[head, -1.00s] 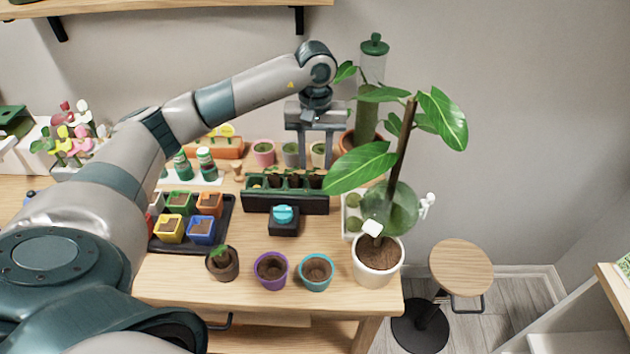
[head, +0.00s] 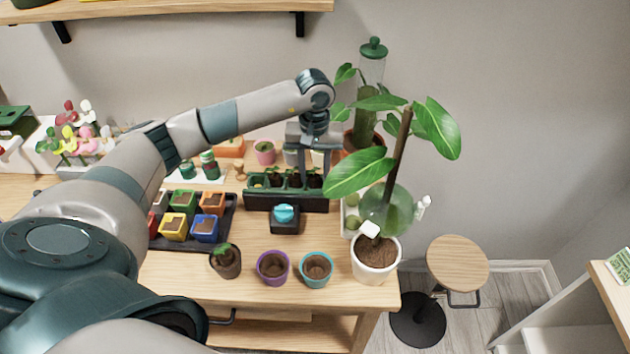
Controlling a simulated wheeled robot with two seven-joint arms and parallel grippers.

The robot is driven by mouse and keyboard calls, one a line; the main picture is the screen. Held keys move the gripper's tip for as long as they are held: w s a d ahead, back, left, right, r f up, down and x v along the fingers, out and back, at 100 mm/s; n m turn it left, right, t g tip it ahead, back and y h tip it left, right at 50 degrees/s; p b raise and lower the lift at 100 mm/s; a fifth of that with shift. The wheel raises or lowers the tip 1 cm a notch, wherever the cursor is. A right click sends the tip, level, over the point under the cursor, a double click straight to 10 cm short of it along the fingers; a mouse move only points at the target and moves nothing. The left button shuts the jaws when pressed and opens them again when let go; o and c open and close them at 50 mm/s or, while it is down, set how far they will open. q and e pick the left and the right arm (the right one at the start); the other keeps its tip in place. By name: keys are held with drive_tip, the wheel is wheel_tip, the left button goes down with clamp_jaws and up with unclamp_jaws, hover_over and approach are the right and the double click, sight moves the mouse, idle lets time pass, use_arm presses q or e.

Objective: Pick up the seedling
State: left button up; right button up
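A dark green-black tray (head: 285,202) in the middle of the table holds a row of small green seedlings (head: 293,180) in dark soil. Another small seedling (head: 222,249) stands in a dark brown pot (head: 226,267) near the table's front edge. My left gripper (head: 315,175) points down at the right end of the tray's row, its two fingers apart. Whether the fingertips straddle a seedling there is too small to tell. My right gripper is out of view.
A purple pot (head: 272,268), a teal pot (head: 316,270) and a large potted plant (head: 376,260) line the front. Its leaves reach close beside my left gripper. A black box with a teal top (head: 284,214) stands before the tray. Coloured pots fill a black tray (head: 232,222) at left.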

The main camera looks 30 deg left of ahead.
sight(316, 178)
use_arm(q)
drive_tip(key=c, duration=0.7)
drive_tip(key=shift+c, duration=0.2)
drive_tip(key=shift+r, duration=0.1)
drive_tip(key=shift+r+b, duration=0.45)
drive_tip(key=shift+b, duration=0.05)
drive_tip(key=r, duration=0.1)
drive_tip(key=r+b, duration=0.2)
drive_tip(key=shift+s+d, duration=0.1)
drive_tip(key=shift+d, duration=0.15)
drive_tip(key=s+d+r+b, duration=0.1)
drive_tip(key=s+d+r, duration=0.1)
drive_tip(key=s+d+r+b, duration=0.1)
drive_tip(key=s+d+r, duration=0.1)
drive_tip(key=d, duration=0.1)
drive_tip(key=s+d+r+b, duration=0.1)
drive_tip(key=d+r, duration=0.1)
drive_tip(key=d, duration=0.1)
drive_tip(key=shift+s+d+r, duration=0.1)
drive_tip(key=shift+s+r, duration=0.05)
drive_tip(key=shift+s, duration=0.25)
drive_tip(key=shift+s+d+r+b, duration=0.3)
drive_tip(key=shift+s+d+r, duration=0.05)
drive_tip(key=shift+s+d, duration=0.05)
